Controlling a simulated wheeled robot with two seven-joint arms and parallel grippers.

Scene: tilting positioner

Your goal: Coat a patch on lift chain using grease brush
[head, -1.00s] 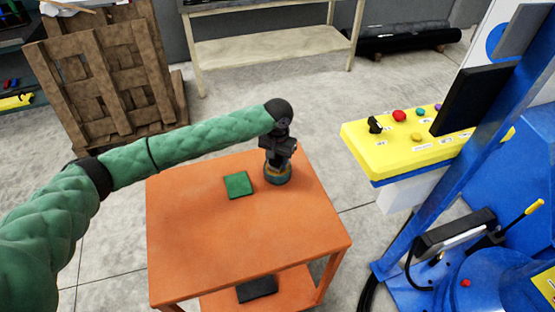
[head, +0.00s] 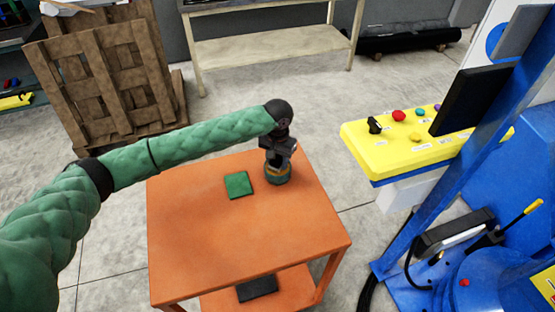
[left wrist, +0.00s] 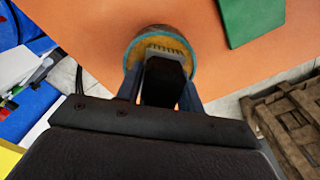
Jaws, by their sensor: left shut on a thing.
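My left gripper (head: 278,158) is over the far right part of the orange cart top. It is shut on a dark, blocky handle, which I take to be the grease brush (left wrist: 163,82). Below it stands a round tin (head: 277,176) with a teal side and yellowish contents, also visible in the left wrist view (left wrist: 133,58). I cannot make out the lift chain in either view. My right gripper is out of view.
A green pad (head: 239,185) lies on the orange cart (head: 215,245), left of the tin. A yellow control panel (head: 405,145) and a blue machine (head: 430,190) stand at the right. Wooden pallets (head: 112,75) lean at the left. The cart's near half is clear.

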